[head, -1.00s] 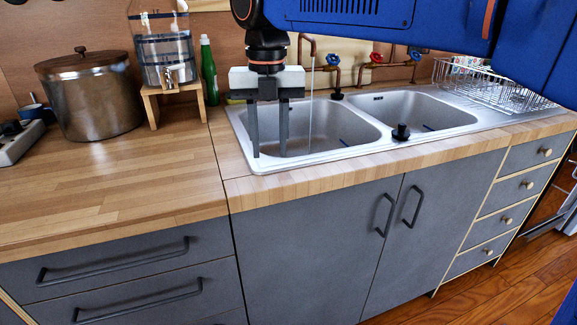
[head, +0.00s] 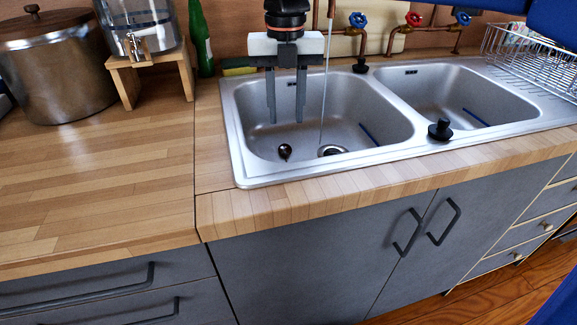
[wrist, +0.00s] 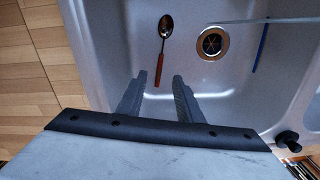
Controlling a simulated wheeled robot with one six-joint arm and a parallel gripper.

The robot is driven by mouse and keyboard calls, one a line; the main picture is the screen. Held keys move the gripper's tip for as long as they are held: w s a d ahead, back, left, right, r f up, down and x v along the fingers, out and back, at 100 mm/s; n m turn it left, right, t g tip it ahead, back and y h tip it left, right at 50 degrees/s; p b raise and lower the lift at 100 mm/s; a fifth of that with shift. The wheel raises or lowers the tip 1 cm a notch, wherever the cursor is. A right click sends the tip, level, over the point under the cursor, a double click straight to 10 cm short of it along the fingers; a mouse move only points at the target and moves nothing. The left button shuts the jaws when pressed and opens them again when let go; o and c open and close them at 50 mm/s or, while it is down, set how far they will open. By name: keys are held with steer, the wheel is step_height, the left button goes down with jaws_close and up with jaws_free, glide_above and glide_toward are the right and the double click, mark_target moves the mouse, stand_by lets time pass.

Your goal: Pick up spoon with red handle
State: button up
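The spoon with a red handle (wrist: 161,51) lies on the floor of the left sink basin, left of the drain. In the wrist view its metal bowl points away and its red-brown handle points toward my gripper. In the head view a small dark part of the spoon (head: 285,152) shows in the basin. My gripper (head: 286,122) points down over the left basin, above the spoon and apart from it. It also shows in the wrist view (wrist: 164,84), with its fingers apart and nothing between them.
The left basin (head: 238,146) has steel walls and a drain (wrist: 212,43). A thin stream of water falls beside my gripper. A black stopper (head: 440,129) stands on the divider's front. A green bottle (head: 200,40) and a glass dispenser (head: 140,28) stand left. The wooden counter (head: 100,190) is clear in front.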

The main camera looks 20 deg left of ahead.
mark_target(287, 159)
step_height(287, 159, down, 14)
steer(key=shift+w+d+r, duration=0.1)
jaws_close()
stand_by(0.6)
